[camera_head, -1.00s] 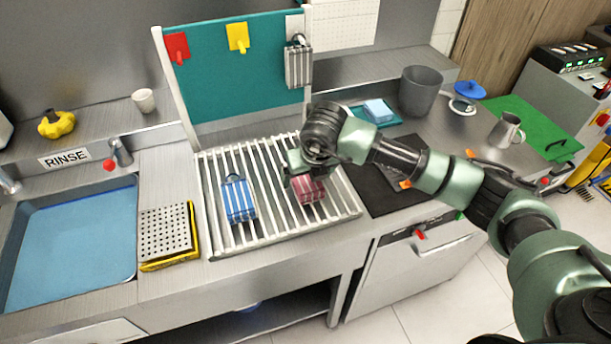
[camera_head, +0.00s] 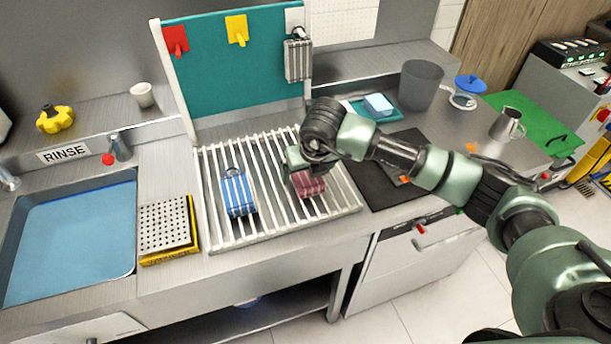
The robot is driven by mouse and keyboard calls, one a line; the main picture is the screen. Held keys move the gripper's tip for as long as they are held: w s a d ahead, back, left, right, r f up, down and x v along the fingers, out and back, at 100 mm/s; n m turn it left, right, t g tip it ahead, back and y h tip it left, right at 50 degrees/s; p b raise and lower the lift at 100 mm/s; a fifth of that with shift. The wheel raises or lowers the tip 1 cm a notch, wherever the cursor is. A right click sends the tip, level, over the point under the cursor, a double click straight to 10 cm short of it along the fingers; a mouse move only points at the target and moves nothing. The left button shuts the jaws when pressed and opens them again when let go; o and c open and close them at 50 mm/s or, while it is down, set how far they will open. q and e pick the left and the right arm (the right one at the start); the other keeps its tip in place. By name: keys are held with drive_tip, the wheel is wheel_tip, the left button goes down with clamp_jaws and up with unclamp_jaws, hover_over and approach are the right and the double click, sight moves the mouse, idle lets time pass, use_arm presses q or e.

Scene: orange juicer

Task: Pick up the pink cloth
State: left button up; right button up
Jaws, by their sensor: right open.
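The pink cloth (camera_head: 310,186), dark pink with pale stripes, lies folded on the right part of the white slatted rack (camera_head: 276,231). My right gripper (camera_head: 297,168) is open and points down at the cloth's upper left edge. The gripper and wrist hide part of the cloth, and I cannot tell whether the fingers touch it. My left gripper is not in view.
A blue striped cloth (camera_head: 238,195) lies on the rack to the left. A grey striped cloth (camera_head: 298,60) hangs on the teal board (camera_head: 240,85) behind. A sink (camera_head: 70,240) is at left. A dark mat (camera_head: 385,190) lies right of the rack.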

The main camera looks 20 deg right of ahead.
sight(306, 173)
idle(0.3)
drive_tip(key=c, duration=1.5)
drive_tip(key=shift+o, duration=0.2)
drive_tip(key=shift+r+p, duration=0.3)
drive_tip(key=shift+p, duration=0.2)
drive_tip(key=shift+w+r, duration=0.1)
drive_tip(key=shift+r, duration=0.15)
wheel_tip(306, 173, up, 19)
drive_tip(key=b, duration=0.4)
drive_tip(key=shift+r+b, duration=0.2)
drive_tip(key=shift+b, duration=0.2)
